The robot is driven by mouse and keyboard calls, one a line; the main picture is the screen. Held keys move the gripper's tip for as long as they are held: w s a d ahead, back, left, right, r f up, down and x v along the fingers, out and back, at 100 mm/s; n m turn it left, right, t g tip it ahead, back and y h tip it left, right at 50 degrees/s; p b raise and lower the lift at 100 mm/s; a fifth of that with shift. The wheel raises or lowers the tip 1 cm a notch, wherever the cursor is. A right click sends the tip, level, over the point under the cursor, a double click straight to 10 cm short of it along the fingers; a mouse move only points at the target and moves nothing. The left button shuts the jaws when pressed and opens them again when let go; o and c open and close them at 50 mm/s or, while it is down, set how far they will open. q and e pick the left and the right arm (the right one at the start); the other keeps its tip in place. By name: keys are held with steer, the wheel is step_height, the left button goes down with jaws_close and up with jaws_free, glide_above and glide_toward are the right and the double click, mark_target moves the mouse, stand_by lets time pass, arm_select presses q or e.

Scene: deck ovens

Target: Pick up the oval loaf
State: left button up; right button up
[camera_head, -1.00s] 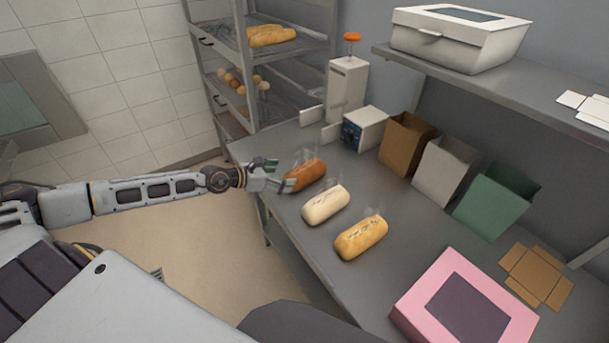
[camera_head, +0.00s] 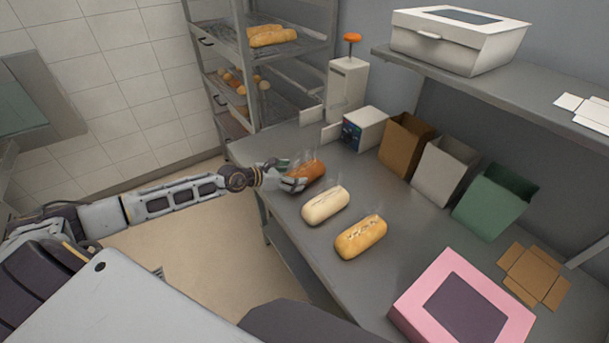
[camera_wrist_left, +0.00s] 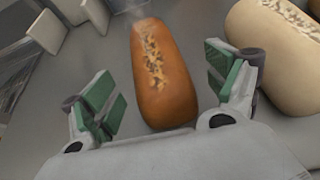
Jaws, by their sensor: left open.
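Three loaves lie in a row on the steel table. The brown loaf (camera_head: 309,172) is the farthest, the pale loaf (camera_head: 325,206) is in the middle, and the golden loaf (camera_head: 361,237) is the nearest. All look elongated, so I cannot tell which one the task calls oval. My left gripper (camera_head: 294,176) is open at the brown loaf's near left end. In the left wrist view the brown loaf (camera_wrist_left: 160,75) lies between the open green-padded fingers, apart from both. The pale loaf (camera_wrist_left: 280,55) is beyond the right finger. My right gripper is not in view.
Brown (camera_head: 405,144), white (camera_head: 443,170) and green (camera_head: 494,200) bags stand along the back. A pink box (camera_head: 425,290) is at the front right. A rack (camera_head: 243,62) with bread is at the far left.

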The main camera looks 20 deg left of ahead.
mark_target(304, 172)
arm_select(q)
steer(key=shift+w+d+f, duration=0.15)
steer(key=shift+w+d, duration=0.1)
steer(key=shift+w, duration=0.05)
stand_by(0.4)
steer(key=shift+w+a+x, duration=0.1)
steer(key=shift+x, duration=0.7)
steer(key=shift+w+a+x, duration=0.1)
steer(key=shift+w+x, duration=0.05)
steer(key=shift+x, duration=1.55)
steer(key=c, duration=1.3)
steer(key=shift+o, duration=0.2)
steer(key=shift+r, duration=0.25)
